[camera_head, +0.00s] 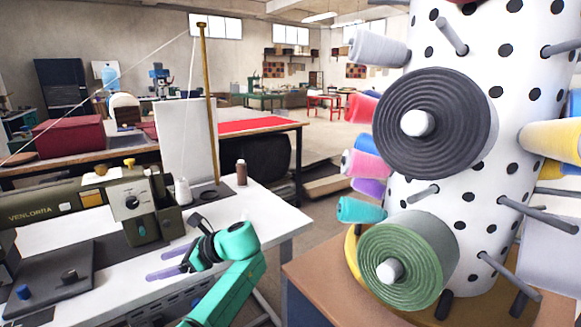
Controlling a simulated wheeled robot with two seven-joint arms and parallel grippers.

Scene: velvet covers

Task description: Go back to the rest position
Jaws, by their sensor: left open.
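My left gripper (164,264) is over the white sewing table (265,214), at the end of my teal arm. Its two purple fingers point left and stand apart, with nothing between them. My right gripper is not in view.
A white, black-dotted spool tower (450,35) with pegs stands close on the right, holding a dark spool (468,125), a green spool (430,262) and several others. Open floor (335,150) shows behind.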

